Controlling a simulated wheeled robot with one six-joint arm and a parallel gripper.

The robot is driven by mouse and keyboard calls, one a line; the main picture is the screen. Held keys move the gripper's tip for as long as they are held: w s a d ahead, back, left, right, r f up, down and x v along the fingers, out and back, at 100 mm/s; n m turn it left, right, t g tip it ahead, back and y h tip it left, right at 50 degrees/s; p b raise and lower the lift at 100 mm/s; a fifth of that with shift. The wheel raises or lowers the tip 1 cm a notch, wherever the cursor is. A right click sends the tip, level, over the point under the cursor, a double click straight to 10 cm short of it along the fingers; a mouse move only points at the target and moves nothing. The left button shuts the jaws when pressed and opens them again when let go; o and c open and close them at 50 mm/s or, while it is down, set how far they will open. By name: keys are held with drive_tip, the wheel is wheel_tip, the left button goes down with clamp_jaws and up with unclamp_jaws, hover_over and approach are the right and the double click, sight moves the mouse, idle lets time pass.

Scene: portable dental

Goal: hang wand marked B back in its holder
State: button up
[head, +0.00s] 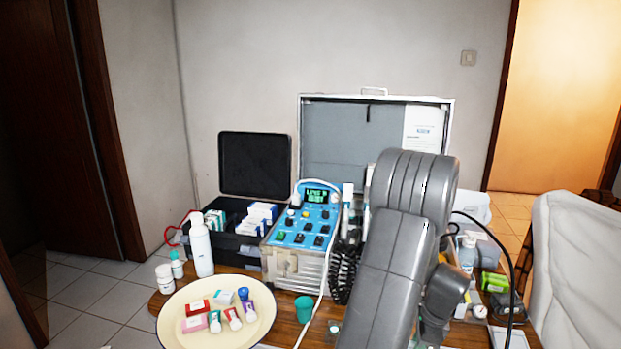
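My arm fills the right middle of the head view, and my gripper is hidden behind it or out of frame. A dental unit with a blue control panel (305,225) and a lit green display stands in front of the open case. Just right of it, a white upright piece (348,192), perhaps a wand or part of a holder, shows beside my arm. A black coiled cord (343,272) hangs below it. No letter B is readable, so I cannot tell which piece is wand B. Most of the holder area is behind my arm.
A cream oval tray (180,335) with small tubes and boxes sits front left. A white bottle (201,248) stands behind it. A green cup (304,309) stands right of the tray. An open black case (235,250) holds boxes. Bottles and boxes crowd the table's right side.

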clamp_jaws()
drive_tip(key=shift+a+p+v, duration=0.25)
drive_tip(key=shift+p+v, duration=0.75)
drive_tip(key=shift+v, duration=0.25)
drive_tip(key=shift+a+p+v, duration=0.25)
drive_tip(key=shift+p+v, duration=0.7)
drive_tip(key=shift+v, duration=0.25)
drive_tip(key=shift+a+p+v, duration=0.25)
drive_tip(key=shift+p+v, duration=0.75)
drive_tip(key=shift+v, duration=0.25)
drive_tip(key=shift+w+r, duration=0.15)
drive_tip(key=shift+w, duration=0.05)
